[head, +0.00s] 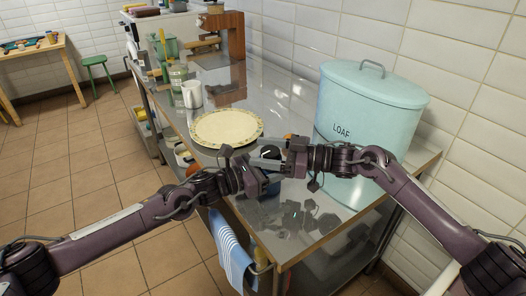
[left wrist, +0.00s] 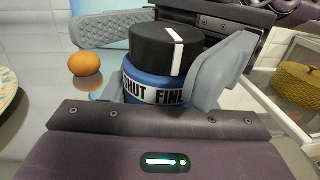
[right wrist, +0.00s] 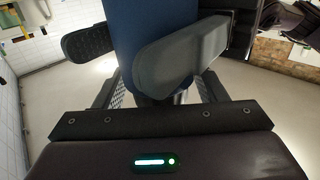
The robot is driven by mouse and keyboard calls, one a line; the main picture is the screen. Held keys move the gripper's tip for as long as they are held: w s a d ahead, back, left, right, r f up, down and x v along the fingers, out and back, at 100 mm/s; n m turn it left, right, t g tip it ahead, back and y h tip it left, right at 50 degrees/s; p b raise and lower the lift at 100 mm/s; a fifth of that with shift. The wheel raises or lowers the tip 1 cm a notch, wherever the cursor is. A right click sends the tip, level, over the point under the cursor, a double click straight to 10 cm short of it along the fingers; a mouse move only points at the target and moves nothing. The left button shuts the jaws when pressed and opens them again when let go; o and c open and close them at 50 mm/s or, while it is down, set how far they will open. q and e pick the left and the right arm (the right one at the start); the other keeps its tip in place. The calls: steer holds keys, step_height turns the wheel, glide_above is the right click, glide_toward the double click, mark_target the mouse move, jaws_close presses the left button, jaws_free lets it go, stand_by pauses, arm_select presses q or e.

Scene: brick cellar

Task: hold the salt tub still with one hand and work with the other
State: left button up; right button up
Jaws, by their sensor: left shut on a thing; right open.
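The salt tub is a small blue tub (left wrist: 150,88) with a black lid (left wrist: 157,48) and a white label reading "SHUT" and "FINE". A white stripe crosses the lid's top and side. In the head view the tub (head: 272,187) is partly hidden between my grippers, near the steel table's front edge. My left gripper (left wrist: 170,60) is shut on the tub, with a finger on either side. My right gripper (head: 283,165) is open, close to the tub from the right. In the right wrist view, blue shows between and beyond its spread fingers (right wrist: 125,45); contact there is unclear.
A brown egg (left wrist: 85,64) lies near the tub. A round cream cloth or plate (head: 226,127) and a white mug (head: 191,95) are farther back on the steel table (head: 285,95). A large pale-blue "LOAF" bin (head: 370,115) stands right. A striped towel (head: 230,250) hangs in front.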

steer(key=shift+a, duration=0.3)
steer(key=c, duration=1)
steer(key=shift+m+t, duration=0.3)
steer(key=o, duration=1)
steer(key=shift+w, duration=0.1)
